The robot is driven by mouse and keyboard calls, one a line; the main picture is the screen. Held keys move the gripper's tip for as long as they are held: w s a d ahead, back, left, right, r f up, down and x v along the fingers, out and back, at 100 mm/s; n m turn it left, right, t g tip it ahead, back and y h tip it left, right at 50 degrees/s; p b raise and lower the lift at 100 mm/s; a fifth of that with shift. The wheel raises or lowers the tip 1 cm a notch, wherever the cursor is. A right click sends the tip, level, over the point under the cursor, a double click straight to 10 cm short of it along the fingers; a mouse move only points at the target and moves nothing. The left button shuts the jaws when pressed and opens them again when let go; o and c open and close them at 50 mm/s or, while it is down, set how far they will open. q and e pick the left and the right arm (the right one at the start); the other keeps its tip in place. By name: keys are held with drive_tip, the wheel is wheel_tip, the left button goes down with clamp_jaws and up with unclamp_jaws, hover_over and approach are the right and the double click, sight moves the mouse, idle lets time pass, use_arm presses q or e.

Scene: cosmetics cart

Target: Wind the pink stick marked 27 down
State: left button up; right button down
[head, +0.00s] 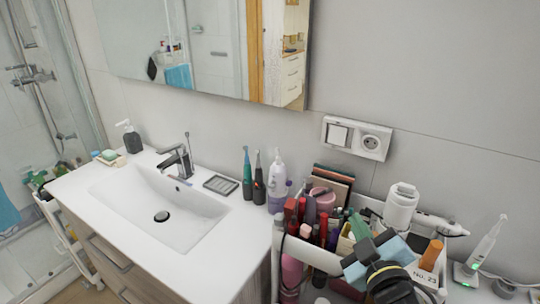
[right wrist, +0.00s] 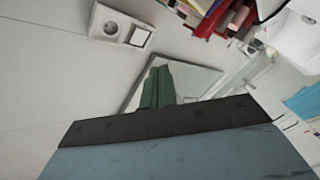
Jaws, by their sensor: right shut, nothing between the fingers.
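No number 27 can be read, so I cannot tell which item is the pink stick. Several red, pink and dark sticks and tubes (head: 304,232) stand in the top tray of the cart. They also show at the top of the right wrist view (right wrist: 222,14). My right gripper (head: 372,254), black and blue, is over the right part of the cart. It is shut and empty and hides some of the tray behind it. In the right wrist view its dark and blue fingers fill the bottom edge. My left gripper is not in view.
The cart's white tray (head: 318,256) also holds a box labelled No. 23 (head: 426,275) and an orange bottle (head: 431,254). A sink (head: 165,212) is left. A wall socket (head: 357,137) is above. A charging toothbrush (head: 487,243) stands right.

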drive_tip(key=a+r+n+y, duration=1)
drive_tip(key=r+n+y, duration=0.25)
drive_tip(key=n, duration=0.25)
drive_tip(key=s+a+f+n+g+y, duration=0.25)
drive_tip(key=a+n+g+y, duration=0.4)
drive_tip(key=n+g, duration=0.85)
drive_tip(key=w+d+f+n+g+h, duration=0.2)
drive_tip(key=d+f+n+g+h, duration=0.1)
drive_tip(key=d+f+n+h, duration=0.7)
drive_tip(key=w+d+r+m+h, duration=0.25)
drive_tip(key=d+h, duration=0.75)
drive_tip(key=d, duration=0.5)
drive_tip(key=shift+n, duration=0.25)
drive_tip(key=f+b, duration=0.1)
drive_tip(key=f, duration=0.1)
drive_tip(key=f+b, duration=0.2)
drive_tip(key=f, duration=0.1)
drive_tip(key=f+b, duration=0.1)
drive_tip(key=f, duration=0.1)
drive_tip(key=shift+w+d+f+b, duration=0.1)
drive_tip(key=shift+w+f+b, duration=0.1)
drive_tip(key=shift+w+b, duration=0.15)
drive_tip(key=shift+d, duration=0.65)
